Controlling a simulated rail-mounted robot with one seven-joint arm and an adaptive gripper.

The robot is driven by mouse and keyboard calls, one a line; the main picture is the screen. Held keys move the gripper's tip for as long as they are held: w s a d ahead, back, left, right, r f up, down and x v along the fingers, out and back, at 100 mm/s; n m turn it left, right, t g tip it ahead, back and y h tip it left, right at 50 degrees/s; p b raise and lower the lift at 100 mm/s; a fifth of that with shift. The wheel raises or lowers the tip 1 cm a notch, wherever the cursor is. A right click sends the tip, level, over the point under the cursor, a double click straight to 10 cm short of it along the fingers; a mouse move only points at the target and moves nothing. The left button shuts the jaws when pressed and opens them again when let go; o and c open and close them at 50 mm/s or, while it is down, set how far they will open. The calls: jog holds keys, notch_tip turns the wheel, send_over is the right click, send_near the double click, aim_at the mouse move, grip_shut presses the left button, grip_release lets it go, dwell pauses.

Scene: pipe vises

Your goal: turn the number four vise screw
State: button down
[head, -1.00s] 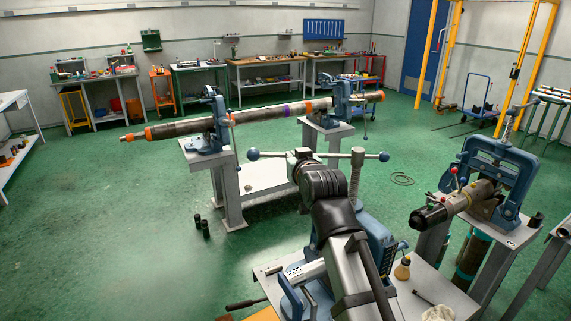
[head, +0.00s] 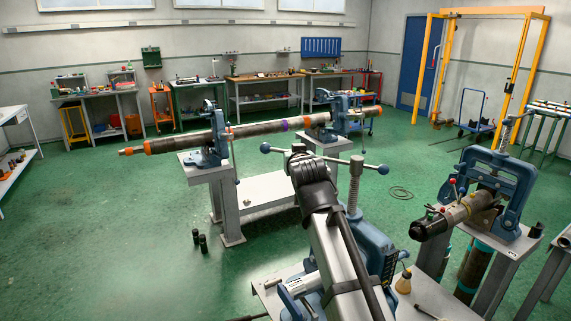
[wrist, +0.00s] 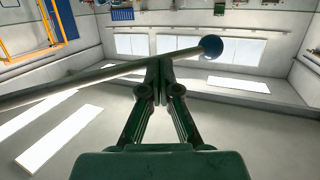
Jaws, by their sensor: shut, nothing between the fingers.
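The near blue vise (head: 375,245) stands on a grey stand at the bottom centre of the head view. Its upright threaded screw (head: 355,190) carries a long bar handle with a blue ball at the left end (head: 265,148) and another at the right end (head: 383,169). I cannot read a number on it. In the wrist view the grey handle bar (wrist: 85,82) crosses to a dark blue ball (wrist: 212,46). My gripper (wrist: 160,66) is shut and empty, its tips overlapping the bar near that ball; contact is unclear. In the head view my arm hides the fingers.
A second blue vise (head: 515,185) holds a dark pipe at right. Two vises on stands behind hold a long pipe (head: 258,129). A small flask (head: 403,282) stands near the front vise. Black cylinders (head: 200,243) stand on open green floor at left.

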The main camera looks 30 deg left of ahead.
jog(key=w, duration=0.2)
jog(key=w+b, duration=0.1)
jog(key=shift+w+a+f, duration=0.1)
jog(key=shift+w+a, duration=0.3)
jog(key=shift+w+d+b, duration=0.1)
jog(key=shift+w+b, duration=0.4)
jog(key=shift+w, duration=0.65)
